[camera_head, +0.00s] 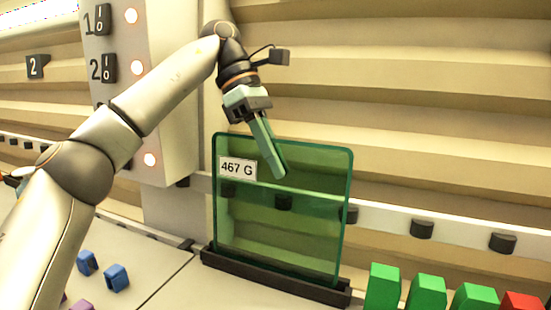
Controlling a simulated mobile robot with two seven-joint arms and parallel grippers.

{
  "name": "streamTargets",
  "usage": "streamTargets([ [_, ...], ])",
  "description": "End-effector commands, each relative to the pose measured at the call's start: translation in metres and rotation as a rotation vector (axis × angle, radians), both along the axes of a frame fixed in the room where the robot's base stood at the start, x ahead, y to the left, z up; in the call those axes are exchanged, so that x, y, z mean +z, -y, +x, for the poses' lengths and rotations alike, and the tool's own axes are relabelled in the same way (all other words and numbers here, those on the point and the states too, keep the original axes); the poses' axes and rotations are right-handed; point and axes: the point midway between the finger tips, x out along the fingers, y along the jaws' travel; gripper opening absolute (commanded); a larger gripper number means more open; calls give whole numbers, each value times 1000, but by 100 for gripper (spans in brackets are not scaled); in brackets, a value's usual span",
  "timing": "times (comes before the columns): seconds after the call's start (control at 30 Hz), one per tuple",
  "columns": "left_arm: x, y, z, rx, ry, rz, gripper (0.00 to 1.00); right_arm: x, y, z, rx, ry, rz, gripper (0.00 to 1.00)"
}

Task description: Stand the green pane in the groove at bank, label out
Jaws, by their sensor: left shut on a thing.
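The green pane (310,225) is see-through and stands upright at the centre, with a white label reading "467 G" (238,168) at its upper left facing me. Its lower edge meets the long black grooved bar (275,276); the bar's front hides how deep the edge sits. My left gripper (277,165) reaches down from above and is shut on the pane at its top edge, right of the label. One finger shows in front of the glass; the other is hard to make out.
A white rail with black knobs (421,229) runs behind the pane. Several green blocks (384,286) and a red block (521,301) stand at the lower right. Blue blocks (117,278) lie at the lower left. A panel with numbered switches (150,90) stands behind my left arm.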

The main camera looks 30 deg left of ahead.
Motion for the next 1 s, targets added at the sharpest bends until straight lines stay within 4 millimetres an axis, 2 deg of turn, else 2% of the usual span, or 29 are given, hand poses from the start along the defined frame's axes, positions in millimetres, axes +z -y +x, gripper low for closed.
streamTargets([
  [1.0, -9, 0, -2, -1, 4, -4, 0, -8, 0, 0, 0, 0, 0, 50],
])
